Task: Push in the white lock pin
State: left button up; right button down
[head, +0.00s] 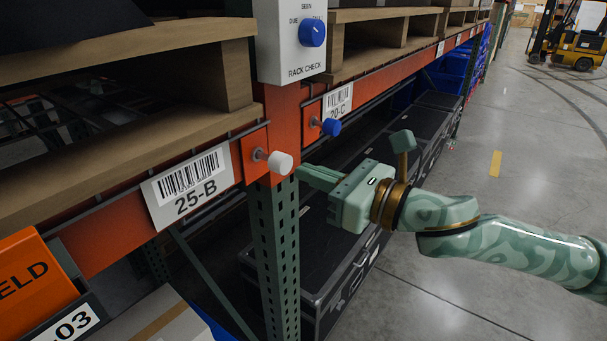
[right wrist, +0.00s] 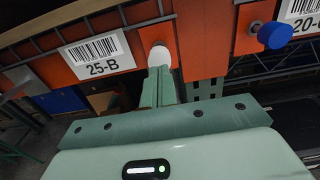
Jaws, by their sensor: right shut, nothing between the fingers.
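The white lock pin (head: 280,162) sticks out of the orange rack beam, right of the 25-B label (head: 187,186). A grey shaft shows between its white knob and the beam. In the right wrist view the white knob (right wrist: 160,57) is straight beyond the fingertips. My right gripper (head: 301,171) is shut and empty, its tips pointing at the knob from the right. The tips are very close to the knob; I cannot tell whether they touch it. My left gripper is not in view.
A blue lock pin (head: 331,127) sits on the neighbouring beam by the 20-C label (head: 338,100). A green perforated rack post (head: 277,250) stands below. A white rack check box (head: 291,40) hangs above.

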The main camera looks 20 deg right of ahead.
aim_at(287, 164)
jog(key=shift+x, duration=0.95)
jog(key=shift+w+r, duration=0.1)
jog(key=p+x, duration=0.2)
jog(key=x, duration=0.1)
jog(key=shift+w+a+r, duration=0.1)
jog(key=shift+a+r, duration=0.1)
jog(key=shift+w, duration=0.15)
jog(key=shift+f, duration=0.15)
